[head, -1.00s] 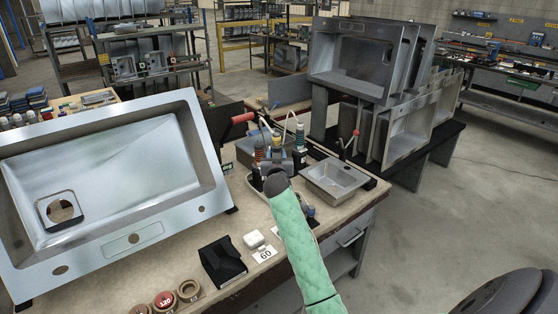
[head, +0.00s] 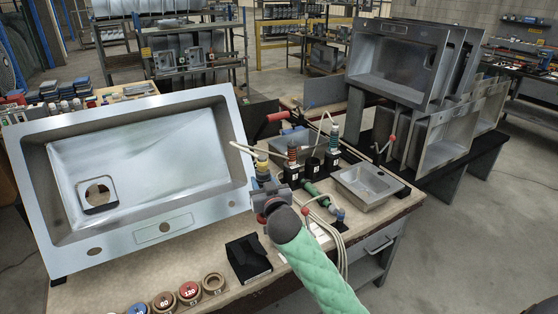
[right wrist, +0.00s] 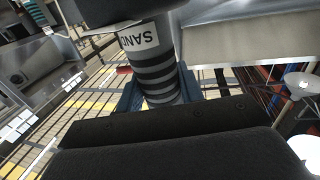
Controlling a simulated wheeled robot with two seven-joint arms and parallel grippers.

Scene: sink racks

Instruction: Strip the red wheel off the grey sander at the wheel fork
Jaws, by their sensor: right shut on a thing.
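My right gripper (head: 270,206) is at the end of the green-sleeved arm, low over the middle of the bench. It is shut on the grey sander (right wrist: 158,65), whose grey and black banded body with a "SAND" label shows in the right wrist view. In the head view the gripper hides most of the sander. A small red part (head: 273,204), perhaps the red wheel, shows at the gripper. Grey-blue metal lies right beside it; I cannot tell whether this is the wheel fork or whether the wheel touches it. My left gripper is out of view.
Banded tools (head: 292,152) stand in black holders behind, with an empty holder (head: 312,166) among them. Hoses hang near my arm. A large steel sink (head: 130,150) stands left, a small basin (head: 366,186) right. Several wheels (head: 190,292) and a black stand (head: 247,258) are in front.

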